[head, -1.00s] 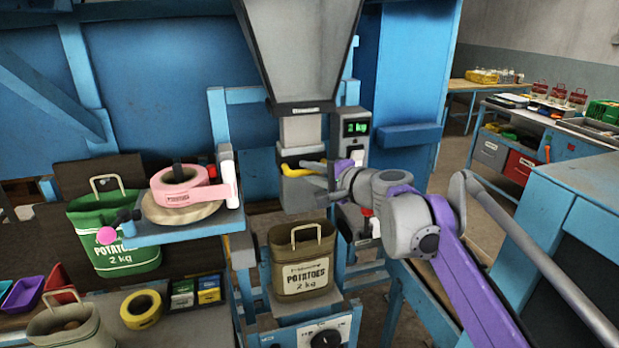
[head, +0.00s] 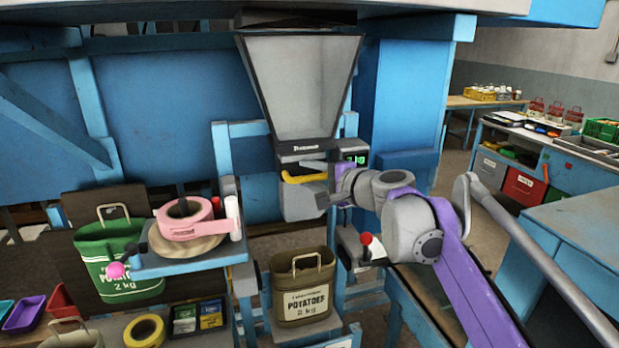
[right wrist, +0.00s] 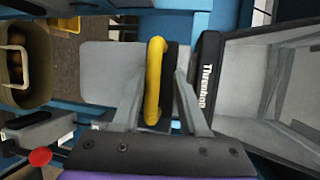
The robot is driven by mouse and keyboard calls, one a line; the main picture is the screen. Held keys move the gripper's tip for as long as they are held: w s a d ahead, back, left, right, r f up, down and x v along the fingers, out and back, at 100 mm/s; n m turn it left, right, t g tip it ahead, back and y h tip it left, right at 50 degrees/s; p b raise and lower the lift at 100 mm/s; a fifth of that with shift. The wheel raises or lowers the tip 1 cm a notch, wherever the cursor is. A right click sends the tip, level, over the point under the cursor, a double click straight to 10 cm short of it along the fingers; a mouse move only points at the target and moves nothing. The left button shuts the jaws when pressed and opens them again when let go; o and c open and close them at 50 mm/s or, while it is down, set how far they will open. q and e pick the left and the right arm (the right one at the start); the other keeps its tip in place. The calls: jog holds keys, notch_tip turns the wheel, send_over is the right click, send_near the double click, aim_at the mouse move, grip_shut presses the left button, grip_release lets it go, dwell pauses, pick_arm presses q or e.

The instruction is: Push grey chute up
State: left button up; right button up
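The grey chute (head: 300,204), with a yellow handle (head: 303,178), sits close under the hopper (head: 303,85) in the head view. The chute also shows in the right wrist view (right wrist: 105,70). My right gripper (head: 318,172) is at the handle. In the right wrist view its fingers stand apart on either side of the yellow handle (right wrist: 155,80), with small gaps visible, so it looks open around the handle. Contact with the chute cannot be made out. My left gripper is not in view.
An open potato sack (head: 303,290) stands below the chute. A blue shelf (head: 185,262) with tape rolls (head: 184,222) is to the left, beside a green sack (head: 118,262). A red-knobbed lever (head: 366,240) is right of the sack. The hopper's black rim (right wrist: 207,85) is close to my fingers.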

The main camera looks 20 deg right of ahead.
jog(key=shift+f, duration=0.1)
jog(key=shift+s+d, duration=0.15)
jog(key=shift+s, duration=0.05)
jog(key=v, duration=1)
jog(key=shift+s, duration=0.2)
jog(key=s+a+f+n+g+h, duration=0.1)
jog(key=s+a+f+n+g, duration=0.25)
jog(key=f, duration=0.55)
jog(key=s+a+f+n+g, duration=0.25)
jog(key=s+f, duration=0.25)
jog(key=f, duration=0.3)
jog(key=s+f+n+h, duration=0.2)
jog(key=s+f, duration=0.2)
jog(key=f, duration=0.3)
jog(key=s+d+f+n+g+h, duration=0.1)
jog(key=s+f+n, duration=0.2)
jog(key=s+f, duration=0.2)
jog(key=s+d+f+n+g+h, duration=0.1)
jog(key=s+f+n+h, duration=0.1)
jog(key=s+f, duration=0.3)
jog(key=shift+s+d+f+n+h, duration=0.15)
jog(key=shift+f+n, duration=0.1)
jog(key=shift+f, duration=0.7)
jog(key=shift+s+d+f+n+h, duration=0.15)
jog(key=shift+f+n, duration=0.1)
jog(key=shift+f, duration=0.75)
